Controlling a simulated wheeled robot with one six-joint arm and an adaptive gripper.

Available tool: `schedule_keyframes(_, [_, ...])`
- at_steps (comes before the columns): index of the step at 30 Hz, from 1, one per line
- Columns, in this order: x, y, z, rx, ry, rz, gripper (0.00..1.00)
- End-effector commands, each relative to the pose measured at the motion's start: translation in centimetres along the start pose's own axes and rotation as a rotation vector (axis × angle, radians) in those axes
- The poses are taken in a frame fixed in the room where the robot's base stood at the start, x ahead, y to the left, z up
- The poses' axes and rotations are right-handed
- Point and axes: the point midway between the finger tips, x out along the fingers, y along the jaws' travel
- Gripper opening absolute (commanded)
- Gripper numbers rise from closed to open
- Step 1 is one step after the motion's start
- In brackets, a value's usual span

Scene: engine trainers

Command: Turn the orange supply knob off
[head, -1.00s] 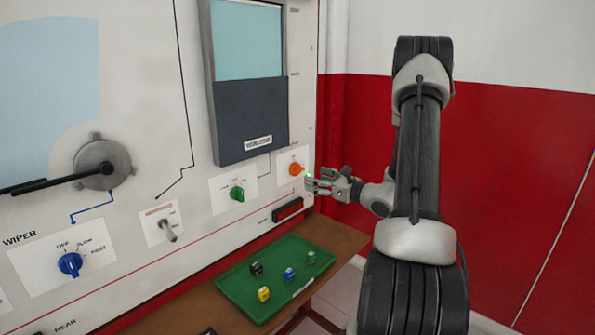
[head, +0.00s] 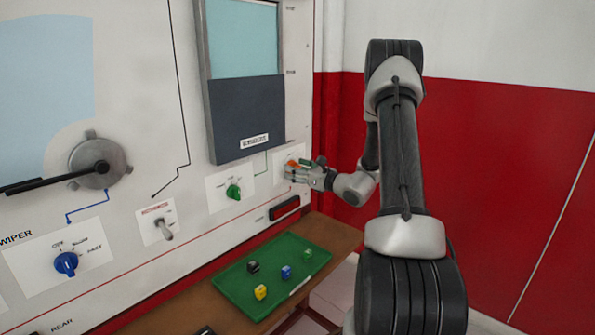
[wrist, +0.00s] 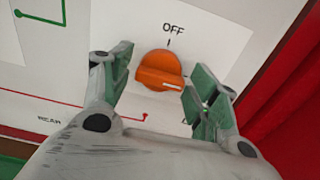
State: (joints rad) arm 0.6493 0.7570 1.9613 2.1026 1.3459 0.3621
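The orange supply knob (wrist: 158,68) is on a white plate, with an OFF label and a tick above it in the wrist view. Its grip bar lies nearly crosswise, its white mark toward the lower right, away from OFF. My gripper (wrist: 162,78) is open, with one green-padded finger on each side of the knob. Gaps show between pads and knob, so neither finger appears to touch it. In the head view the knob (head: 292,163) is partly hidden behind my gripper (head: 299,171).
A green knob (head: 233,191), a toggle switch (head: 163,229) and a blue wiper knob (head: 67,263) are on the same panel. Below, a green tray (head: 238,291) with several small cubes stands on a brown shelf (head: 336,234). A red and white wall (head: 500,130) is at right.

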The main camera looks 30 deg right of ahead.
Motion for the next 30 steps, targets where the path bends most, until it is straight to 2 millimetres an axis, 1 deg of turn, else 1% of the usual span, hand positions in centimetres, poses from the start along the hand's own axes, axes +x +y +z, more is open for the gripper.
schedule_keyframes(1, [-0.01, 0.0, 0.01, 0.0, 0.0, 0.0, 0.45])
schedule_keyframes(5, [-0.02, 0.0, 0.01, 0.0, 0.0, 0.0, 0.21])
schedule_keyframes(12, [-0.03, 0.0, 0.01, -0.009, 0.0, 0.0, 0.21])
schedule_keyframes(17, [-0.04, 0.0, 0.01, -0.053, 0.0, 0.0, 0.21])
schedule_keyframes(23, [-0.04, 0.0, 0.01, -0.175, 0.0, 0.0, 0.21])
schedule_keyframes(30, [-0.04, 0.0, 0.01, -0.392, 0.0, 0.0, 0.21])
